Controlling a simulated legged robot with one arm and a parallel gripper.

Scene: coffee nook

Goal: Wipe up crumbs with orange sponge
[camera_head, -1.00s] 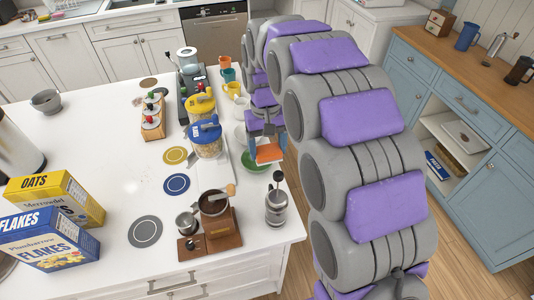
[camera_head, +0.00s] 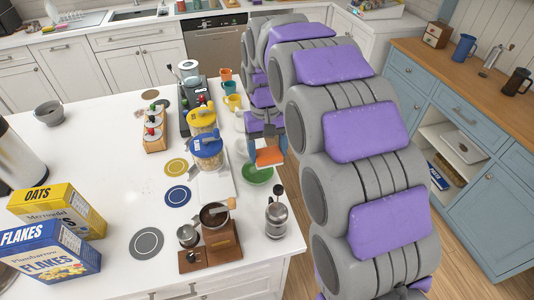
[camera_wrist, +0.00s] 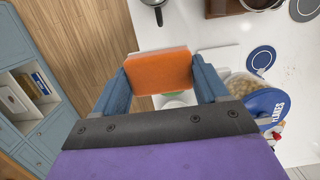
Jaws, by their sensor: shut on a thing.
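My gripper (camera_head: 267,148) is shut on the orange sponge (camera_head: 270,157) above the right edge of the white counter (camera_head: 100,150), near a green plate (camera_head: 258,174). In the wrist view the sponge (camera_wrist: 160,72) sits between the two blue fingers of my gripper (camera_wrist: 160,80), its broad orange face showing. The plate is mostly hidden behind the sponge there. I cannot make out crumbs with certainty; faint specks show on the white counter in the wrist view.
Lidded jars with blue (camera_head: 206,146) and yellow (camera_head: 202,117) tops stand left of my gripper. A coffee grinder (camera_head: 217,228) and a metal French press (camera_head: 276,215) stand nearer. Cereal boxes (camera_head: 50,252) are at left. The counter's middle left is mostly clear.

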